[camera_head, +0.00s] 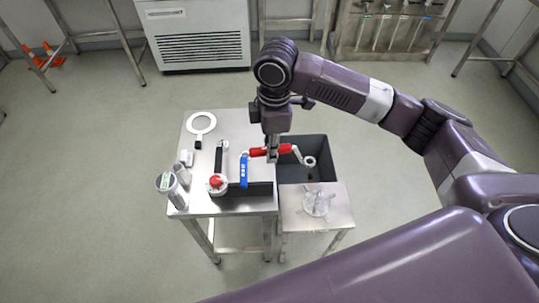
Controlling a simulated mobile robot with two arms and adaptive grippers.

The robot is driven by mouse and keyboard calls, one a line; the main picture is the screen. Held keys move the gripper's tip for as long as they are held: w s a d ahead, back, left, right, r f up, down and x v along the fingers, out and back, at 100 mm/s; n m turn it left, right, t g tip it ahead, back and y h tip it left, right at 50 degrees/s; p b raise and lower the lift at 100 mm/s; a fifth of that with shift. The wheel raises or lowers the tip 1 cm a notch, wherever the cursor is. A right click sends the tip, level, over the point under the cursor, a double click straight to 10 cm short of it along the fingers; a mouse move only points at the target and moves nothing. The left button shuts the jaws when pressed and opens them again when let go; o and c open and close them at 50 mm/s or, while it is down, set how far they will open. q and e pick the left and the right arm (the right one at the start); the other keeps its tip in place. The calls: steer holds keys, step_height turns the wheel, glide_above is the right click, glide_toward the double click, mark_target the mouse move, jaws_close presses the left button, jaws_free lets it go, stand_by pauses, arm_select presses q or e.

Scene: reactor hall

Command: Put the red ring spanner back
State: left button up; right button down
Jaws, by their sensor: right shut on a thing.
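My right gripper (272,154) comes down over the steel table and is shut on the red ring spanner (285,148). The spanner lies roughly level across the jaws. Its red grip shows on both sides of the fingers, and a pale ring end points right, over a dark grey bin. The fingers hide the middle of the grip. A tool rack (387,30) with several hanging tools and small coloured labels stands against the back wall. My left gripper is not in view.
The steel table (235,133) carries a white-ringed magnifier (201,123), a red-knobbed fitting (217,183), a blue-handled part (243,170) and metal cups (172,186). The grey bin (322,149) and a handwheel (317,203) on a lower stand are beside it. Floor before the rack is clear.

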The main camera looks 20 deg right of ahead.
steer(key=shift+w+d+f+n+p, duration=0.1)
steer(key=shift+w+f+n+p, duration=0.35)
steer(key=shift+f+n, duration=2.2)
steer(key=shift+w+d+f+n+p, duration=0.1)
steer(key=shift+w+f+n+p, duration=0.3)
steer(key=shift+f+n, duration=2.25)
steer(key=shift+w+d+f+n+p, duration=0.1)
steer(key=shift+w+f+n+p, duration=0.35)
steer(key=shift+f+n, duration=2.15)
step_height(320, 180, up, 2)
steer(key=shift+n, duration=1)
steer(key=shift+a+f, duration=0.1)
steer(key=shift+f, duration=0.05)
steer(key=c, duration=1.8)
jaws_free()
